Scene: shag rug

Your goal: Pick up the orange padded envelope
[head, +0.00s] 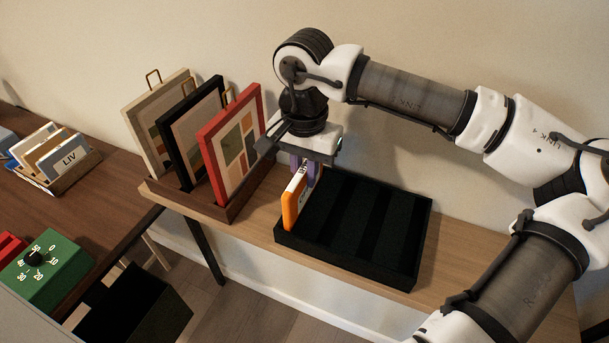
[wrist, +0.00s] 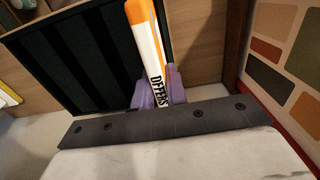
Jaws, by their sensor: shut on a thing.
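The orange padded envelope (head: 291,208) is a thin, upright item with an orange edge and a white band with dark lettering. In the head view it stands on edge at the left end of a black slotted tray (head: 408,270). The wrist view shows the envelope (wrist: 146,38) rising between the purple fingers of my gripper (wrist: 158,92). My gripper (head: 304,172) points down and is shut on its top part. The envelope's lower end meets the tray's left side in the picture; I cannot tell whether it touches the tray floor.
A wooden rack with several picture frames, the nearest a red frame (head: 234,145), stands close left of my gripper. The tray's other slots look empty. A green dial box (head: 45,268) and a card holder (head: 68,178) sit on the desk at left.

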